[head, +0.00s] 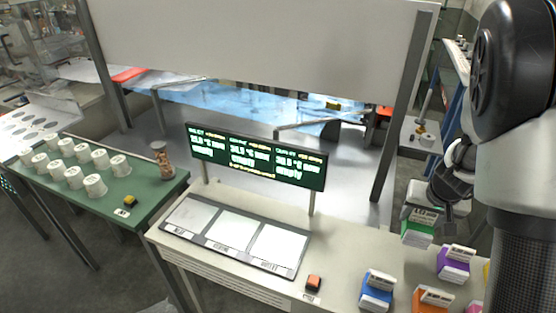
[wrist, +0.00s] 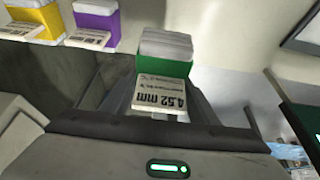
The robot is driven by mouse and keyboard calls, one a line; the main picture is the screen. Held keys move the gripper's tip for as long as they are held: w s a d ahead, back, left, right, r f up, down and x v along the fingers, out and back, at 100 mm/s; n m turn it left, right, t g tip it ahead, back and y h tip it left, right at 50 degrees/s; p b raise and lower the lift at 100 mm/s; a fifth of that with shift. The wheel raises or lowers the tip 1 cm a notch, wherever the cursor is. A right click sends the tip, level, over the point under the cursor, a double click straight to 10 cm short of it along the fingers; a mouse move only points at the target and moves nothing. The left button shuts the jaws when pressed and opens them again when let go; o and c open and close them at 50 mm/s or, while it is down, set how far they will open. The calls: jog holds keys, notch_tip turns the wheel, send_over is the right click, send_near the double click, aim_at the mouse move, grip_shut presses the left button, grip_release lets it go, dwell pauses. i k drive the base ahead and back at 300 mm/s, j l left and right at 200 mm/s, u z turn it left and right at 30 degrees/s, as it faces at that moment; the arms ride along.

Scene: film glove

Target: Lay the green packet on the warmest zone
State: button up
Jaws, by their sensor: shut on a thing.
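The green packet (head: 418,233) has a pale block on top and a white label; in the wrist view (wrist: 150,64) the label reads 4.52 mm. My gripper (head: 432,212) is shut on it, at the right of the head view, and in the wrist view the packet sits between the fingers (wrist: 160,100). I cannot tell whether it clears the bench. Three white zones lie in a dark frame: left (head: 192,215), middle (head: 234,229), right (head: 278,246). The green display board (head: 257,157) above them shows three columns of readings, too blurred to read surely.
Blue (head: 376,291), orange (head: 432,300) and purple (head: 453,265) packets stand at the bench's right. A small orange-red item (head: 314,283) lies by the right zone. The board's posts stand behind the zones. A green table (head: 150,190) with several white cups is at left.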

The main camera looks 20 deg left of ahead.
aim_at(233, 229)
jog(key=k+j, duration=0.1)
jog(key=j, duration=0.7)
jog(key=k+j, duration=0.1)
jog(key=j, duration=1.55)
jog(key=k, duration=0.05)
